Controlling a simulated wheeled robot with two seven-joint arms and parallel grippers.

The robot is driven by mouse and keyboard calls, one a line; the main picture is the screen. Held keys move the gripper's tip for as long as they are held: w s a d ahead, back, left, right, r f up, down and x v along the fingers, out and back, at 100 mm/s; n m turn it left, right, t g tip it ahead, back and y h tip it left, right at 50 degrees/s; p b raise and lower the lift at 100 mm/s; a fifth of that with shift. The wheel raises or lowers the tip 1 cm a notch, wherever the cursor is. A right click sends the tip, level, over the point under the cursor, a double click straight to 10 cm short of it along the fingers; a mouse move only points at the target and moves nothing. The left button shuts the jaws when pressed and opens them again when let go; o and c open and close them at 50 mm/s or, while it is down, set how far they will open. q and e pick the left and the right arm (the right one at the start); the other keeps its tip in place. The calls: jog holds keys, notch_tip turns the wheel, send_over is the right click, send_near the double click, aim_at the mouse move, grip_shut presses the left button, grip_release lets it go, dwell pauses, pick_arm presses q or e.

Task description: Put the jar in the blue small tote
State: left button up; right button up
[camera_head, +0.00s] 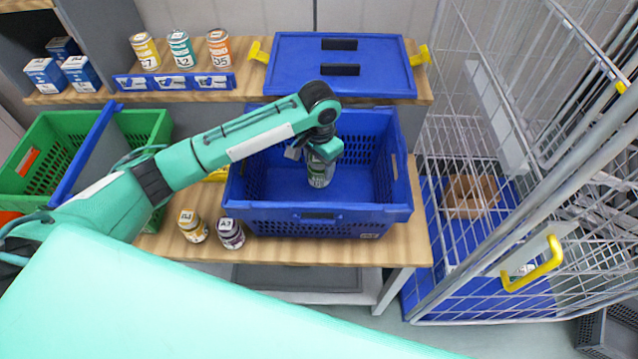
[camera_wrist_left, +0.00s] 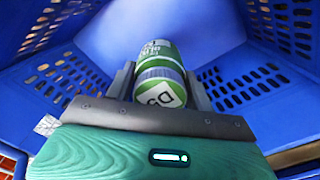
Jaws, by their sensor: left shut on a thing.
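The jar, with a green and white label, shows in the head view (camera_head: 320,172) and in the left wrist view (camera_wrist_left: 158,75). My left gripper (camera_head: 318,162) is shut on the jar, and its two fingers stand on either side of it in the left wrist view (camera_wrist_left: 160,85). The gripper points down inside the blue small tote (camera_head: 285,215), which stands on the wooden table. The tote's perforated walls surround the jar in the left wrist view. I cannot tell whether the jar touches the tote floor. My right gripper is not in view.
Two jars (camera_head: 193,226) (camera_head: 230,233) stand on the table left of the tote. A green tote (camera_head: 62,160) is at left, and a wire cage cart (camera_head: 500,240) stands close at right.

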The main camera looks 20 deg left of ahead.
aim_at(319, 183)
pick_arm(q)
notch_tip(319, 183, down, 5)
jog(key=shift+f, duration=0.1)
notch_tip(319, 183, down, 3)
jog(key=shift+f+p, duration=0.15)
jog(key=shift+p, duration=0.25)
jog(key=shift+f, duration=0.4)
jog(key=o, duration=1.2)
jog(key=shift+f, duration=0.15)
notch_tip(319, 183, up, 12)
jog(key=shift+r+b, duration=0.2)
jog(key=shift+b, duration=0.45)
